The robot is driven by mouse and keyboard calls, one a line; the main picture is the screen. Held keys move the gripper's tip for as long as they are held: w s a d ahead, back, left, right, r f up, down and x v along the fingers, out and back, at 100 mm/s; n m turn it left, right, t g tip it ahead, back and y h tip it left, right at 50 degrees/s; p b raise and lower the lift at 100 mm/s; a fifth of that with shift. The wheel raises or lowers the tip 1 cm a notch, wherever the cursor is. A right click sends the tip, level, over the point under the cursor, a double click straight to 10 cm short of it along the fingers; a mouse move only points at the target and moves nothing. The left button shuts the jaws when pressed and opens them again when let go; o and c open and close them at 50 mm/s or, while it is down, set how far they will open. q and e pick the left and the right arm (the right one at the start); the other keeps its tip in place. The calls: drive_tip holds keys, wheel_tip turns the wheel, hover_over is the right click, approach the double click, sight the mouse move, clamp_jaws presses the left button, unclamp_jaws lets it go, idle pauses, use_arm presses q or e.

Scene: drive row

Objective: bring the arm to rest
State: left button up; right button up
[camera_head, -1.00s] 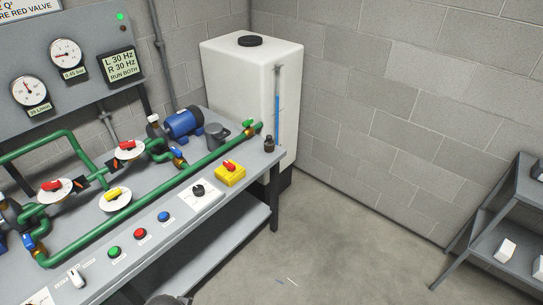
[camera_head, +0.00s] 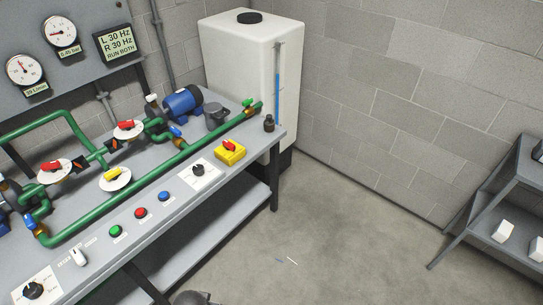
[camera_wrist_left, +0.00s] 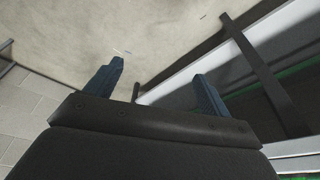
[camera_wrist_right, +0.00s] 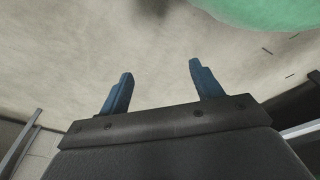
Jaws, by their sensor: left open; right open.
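My left gripper (camera_wrist_left: 158,70) shows in the left wrist view with two blue fingers apart and nothing between them. Behind it are bare floor and, at right, the bench's dark frame. My right gripper (camera_wrist_right: 161,69) shows in the right wrist view, its two blue fingers also apart and empty above pale floor. Neither gripper shows in the head view. A dark rounded part at the head view's bottom edge looks like part of me, but I cannot tell which.
A grey bench (camera_head: 228,202) carries green pipes (camera_head: 150,190), valves, buttons and a yellow switch box (camera_head: 230,152). A white tank (camera_head: 240,65) stands behind it. A grey shelf (camera_head: 490,205) stands at right. A blurred green shape (camera_wrist_right: 265,10) shows in the right wrist view.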

use_arm(q)
drive_tip(key=s+f, duration=0.3)
drive_tip(key=f, duration=0.8)
drive_tip(key=s+f+b, duration=0.1)
drive_tip(key=s+f, duration=0.2)
drive_tip(key=f, duration=0.8)
drive_tip(key=s+f+g, duration=0.1)
drive_tip(key=s+f, duration=0.2)
drive_tip(key=f, duration=0.8)
drive_tip(key=shift+d+f+b, duration=0.15)
drive_tip(key=shift+d+b, duration=0.15)
drive_tip(key=shift+d, duration=0.05)
use_arm(e)
drive_tip(key=r, duration=0.1)
drive_tip(key=w+a+r, duration=0.1)
drive_tip(key=w+r, duration=0.1)
drive_tip(key=r, duration=0.1)
drive_tip(key=shift+a, duration=0.4)
